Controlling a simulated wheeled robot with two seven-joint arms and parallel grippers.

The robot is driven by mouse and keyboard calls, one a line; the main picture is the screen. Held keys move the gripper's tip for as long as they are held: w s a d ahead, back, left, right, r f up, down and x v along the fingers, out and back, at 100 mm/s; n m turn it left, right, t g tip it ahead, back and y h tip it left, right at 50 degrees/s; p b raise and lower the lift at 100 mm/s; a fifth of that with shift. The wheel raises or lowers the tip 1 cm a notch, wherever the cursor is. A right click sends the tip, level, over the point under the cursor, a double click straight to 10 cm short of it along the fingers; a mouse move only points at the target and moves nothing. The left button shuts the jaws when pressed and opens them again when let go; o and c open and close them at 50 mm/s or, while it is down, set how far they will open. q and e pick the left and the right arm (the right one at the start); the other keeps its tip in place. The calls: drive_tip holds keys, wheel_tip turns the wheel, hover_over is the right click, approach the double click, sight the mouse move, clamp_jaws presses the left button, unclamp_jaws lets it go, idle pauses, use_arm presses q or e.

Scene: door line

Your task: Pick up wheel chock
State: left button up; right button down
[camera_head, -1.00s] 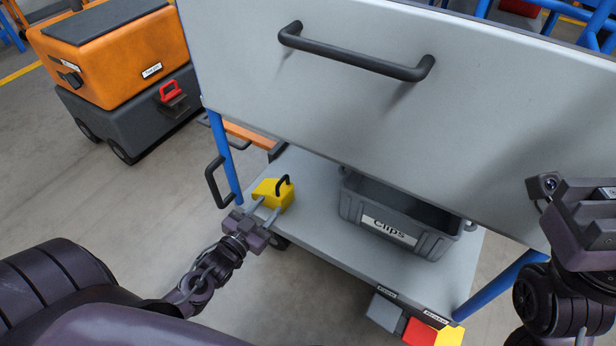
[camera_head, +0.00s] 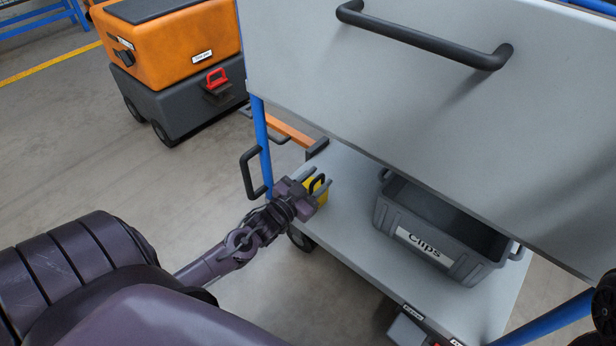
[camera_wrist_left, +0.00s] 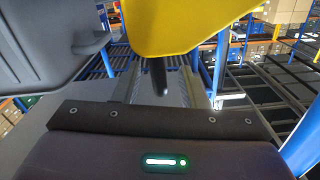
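The yellow wheel chock (camera_head: 321,194) with a black handle sits on the lower grey shelf of the cart (camera_head: 355,265), near its left end. My left gripper (camera_head: 318,178) reaches it from the front left and hides much of it. In the left wrist view the chock (camera_wrist_left: 165,28) fills the top middle. Its black handle (camera_wrist_left: 158,76) shows end-on between the two grey fingers of my left gripper (camera_wrist_left: 160,90), which stand apart with gaps beside the handle. My right gripper is out of view; only dark bits of that arm show at the right edge.
A grey bin labelled Clips (camera_head: 425,245) stands right of the chock. The big grey panel with a black handle (camera_head: 425,38) overhangs the shelf. A blue post (camera_head: 262,145) and side handle (camera_head: 251,172) are close left. An orange and grey cart (camera_head: 175,70) stands behind left.

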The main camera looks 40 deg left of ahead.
use_arm(q)
clamp_jaws()
idle(0.3)
idle(1.1)
